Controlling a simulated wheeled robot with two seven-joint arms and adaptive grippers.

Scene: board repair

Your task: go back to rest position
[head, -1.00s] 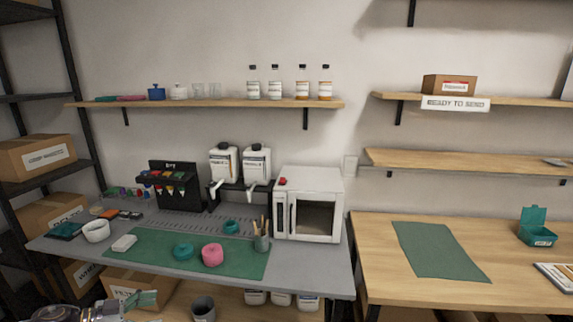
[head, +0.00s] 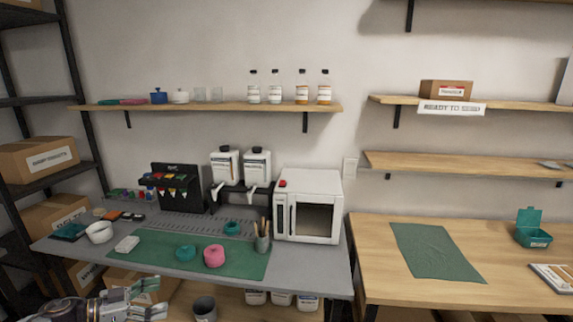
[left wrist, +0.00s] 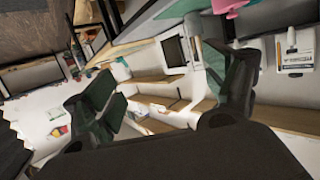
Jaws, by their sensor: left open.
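My left gripper (head: 152,298) shows at the bottom left of the head view, low in front of the grey workbench (head: 315,278). Its fingers are apart and nothing is between them. In the left wrist view the two dark fingers of the left gripper (left wrist: 170,112) stand wide apart, with shelves and wall seen between them. My right gripper is in neither view.
A white oven (head: 308,206) stands at the right. A wooden table (head: 385,285) holds a green cloth (head: 436,251). A dark rack (head: 75,125) stands left.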

